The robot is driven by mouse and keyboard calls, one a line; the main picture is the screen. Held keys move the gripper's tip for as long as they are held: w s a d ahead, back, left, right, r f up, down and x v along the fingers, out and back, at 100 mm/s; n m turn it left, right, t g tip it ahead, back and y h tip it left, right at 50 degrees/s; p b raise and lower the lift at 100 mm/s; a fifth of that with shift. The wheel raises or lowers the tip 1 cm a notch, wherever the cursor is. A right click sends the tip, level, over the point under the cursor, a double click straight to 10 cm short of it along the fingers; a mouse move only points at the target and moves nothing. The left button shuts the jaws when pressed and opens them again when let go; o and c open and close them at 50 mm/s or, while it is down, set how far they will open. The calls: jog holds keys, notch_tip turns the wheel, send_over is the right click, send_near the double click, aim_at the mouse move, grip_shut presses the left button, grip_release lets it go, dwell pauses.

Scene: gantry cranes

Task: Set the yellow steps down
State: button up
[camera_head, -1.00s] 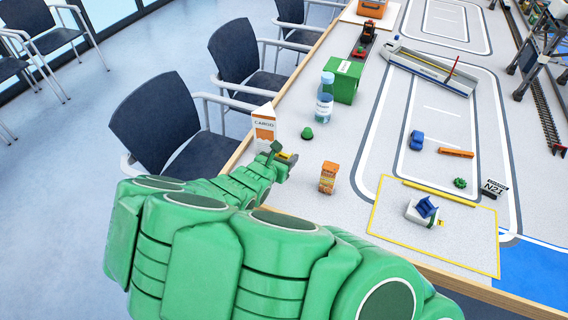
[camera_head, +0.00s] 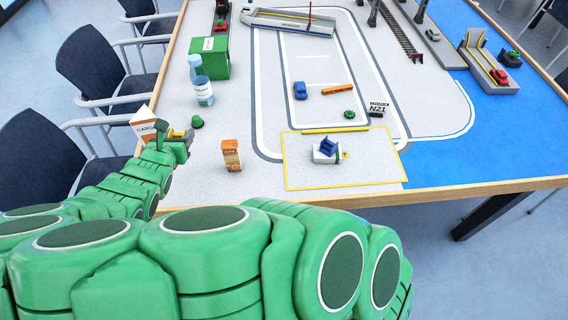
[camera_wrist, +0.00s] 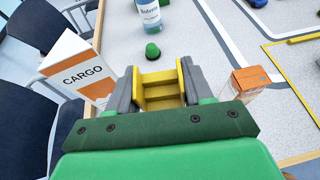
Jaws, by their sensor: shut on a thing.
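The yellow steps (camera_wrist: 161,91) are held between the two grey fingers of my gripper (camera_wrist: 158,88) in the wrist view. In the head view the yellow steps (camera_head: 176,134) show small at the end of my green arm, by my gripper (camera_head: 172,142), near the table's left edge. I cannot tell how high above the table they are. The fingers hide their sides.
An orange box (camera_head: 231,155) is to the right, and a green dome (camera_head: 197,122) and a bottle (camera_head: 203,90) are beyond. A yellow-outlined area (camera_head: 300,172) holds a white-and-blue item (camera_head: 326,150).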

jog(key=w+d+m+g+h, duration=0.25)
jog(key=d+m+h, duration=0.2)
jog(key=d, duration=1.25)
jog(key=m+g+h, duration=0.1)
jog(key=m+h, duration=0.2)
jog(key=h, duration=0.1)
send_over(286, 163)
jog(key=f, duration=0.1)
jog(key=shift+f, duration=6.9)
jog(key=shift+f, duration=0.1)
jog(key=o, duration=1)
jog(key=shift+r+v, duration=0.15)
jog(key=shift+v, duration=2.9)
jog(key=shift+r+v, duration=0.15)
jog(key=shift+v, duration=2.85)
